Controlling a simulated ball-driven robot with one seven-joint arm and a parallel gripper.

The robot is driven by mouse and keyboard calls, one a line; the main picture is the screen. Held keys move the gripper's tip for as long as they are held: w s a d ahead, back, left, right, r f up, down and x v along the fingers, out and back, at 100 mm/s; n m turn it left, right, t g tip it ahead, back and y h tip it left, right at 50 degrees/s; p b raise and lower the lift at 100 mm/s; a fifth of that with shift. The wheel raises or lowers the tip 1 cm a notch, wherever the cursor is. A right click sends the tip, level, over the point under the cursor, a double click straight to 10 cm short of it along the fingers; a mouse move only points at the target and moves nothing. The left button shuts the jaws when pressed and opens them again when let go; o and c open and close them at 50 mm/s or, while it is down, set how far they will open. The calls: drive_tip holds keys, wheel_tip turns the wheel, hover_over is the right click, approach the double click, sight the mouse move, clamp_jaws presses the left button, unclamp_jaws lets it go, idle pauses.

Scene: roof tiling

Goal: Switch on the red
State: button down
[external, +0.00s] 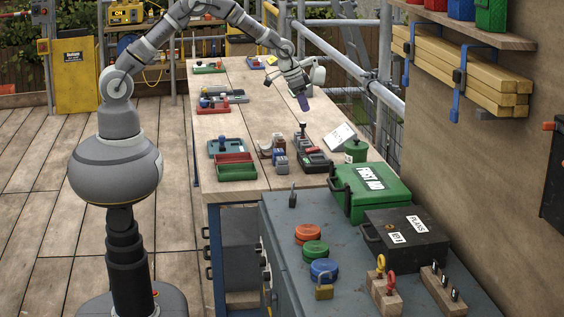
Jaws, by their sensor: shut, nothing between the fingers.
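My gripper (303,103) hangs over the far half of the wooden bench (262,105), pointing down, its fingers together and empty. Below it, a dark upright piece (302,130) stands by a black box-like unit with red on it (315,160); whether that is a switch is too small to tell. A red and dark block set (222,105) lies to the left of the gripper. A round red-topped item (308,233) stands on the grey cabinet top.
A green case (370,190), a black box (405,235), green (315,251) and blue (323,270) round items crowd the near cabinet (285,255). Scaffold poles (345,65) run along the bench's right side. The bench's middle left is fairly clear.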

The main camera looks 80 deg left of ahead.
sight(317, 148)
drive_tip(key=b+x, duration=0.1)
drive_tip(key=x, duration=0.3)
drive_tip(key=b+x, duration=0.1)
drive_tip(key=x, duration=0.4)
drive_tip(key=b+x, duration=0.2)
drive_tip(key=x, duration=0.3)
drive_tip(key=shift+s+f, duration=0.1)
drive_tip(key=shift+s, duration=0.3)
drive_tip(key=shift+w+f, duration=0.1)
drive_tip(key=shift+f, duration=0.2)
drive_tip(key=shift+s, duration=0.9)
